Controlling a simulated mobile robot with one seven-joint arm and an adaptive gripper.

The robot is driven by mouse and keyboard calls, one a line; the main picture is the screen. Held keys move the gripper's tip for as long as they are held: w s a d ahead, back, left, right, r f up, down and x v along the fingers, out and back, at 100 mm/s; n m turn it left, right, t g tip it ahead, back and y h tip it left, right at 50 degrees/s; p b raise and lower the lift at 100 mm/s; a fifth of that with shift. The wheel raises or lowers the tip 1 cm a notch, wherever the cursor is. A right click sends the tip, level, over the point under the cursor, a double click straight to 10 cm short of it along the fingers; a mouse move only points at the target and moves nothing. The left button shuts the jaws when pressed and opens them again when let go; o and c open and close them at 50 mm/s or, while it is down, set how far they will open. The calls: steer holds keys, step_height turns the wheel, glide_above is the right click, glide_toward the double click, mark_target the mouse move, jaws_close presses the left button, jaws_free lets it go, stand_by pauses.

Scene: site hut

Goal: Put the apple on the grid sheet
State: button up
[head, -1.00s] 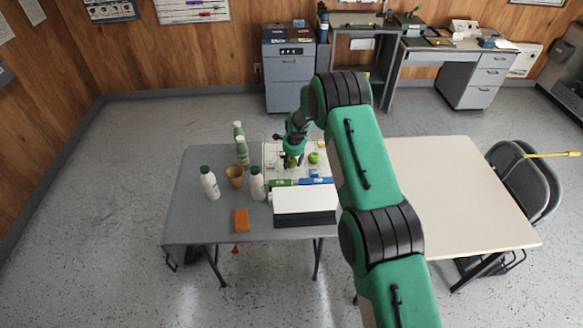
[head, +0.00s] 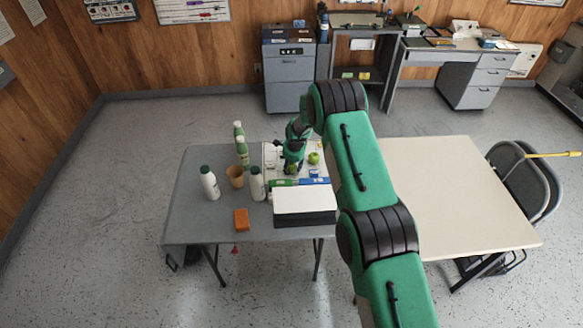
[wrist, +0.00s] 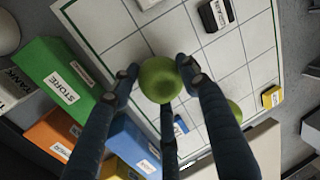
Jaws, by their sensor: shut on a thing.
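The grid sheet (head: 270,150) lies on the grey table; in the wrist view it is a white sheet (wrist: 115,57) with grid lines and a green border. My gripper (wrist: 158,75) is shut on a green apple (wrist: 159,80), over the sheet. In the head view my gripper (head: 292,166) hides most of this apple. A second green apple (head: 314,158) rests on the sheet to the right; in the wrist view it (wrist: 235,111) is partly hidden behind a finger. I cannot tell whether the held apple touches the sheet.
Small blocks, one black (wrist: 217,15) and one yellow (wrist: 271,97), lie on the sheet. Labelled green (wrist: 62,80), orange (wrist: 57,134) and blue (wrist: 135,145) boxes line its near side. White bottles (head: 209,183), a brown cup (head: 235,176) and a white-topped box (head: 305,200) stand nearby.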

steer(key=shift+f, duration=0.2)
steer(key=o, duration=1.3)
steer(key=shift+c, duration=0.2)
steer(key=shift+r, duration=0.25)
steer(key=v, duration=1.1)
steer(key=shift+r, duration=0.45)
steer(key=shift+r, duration=0.1)
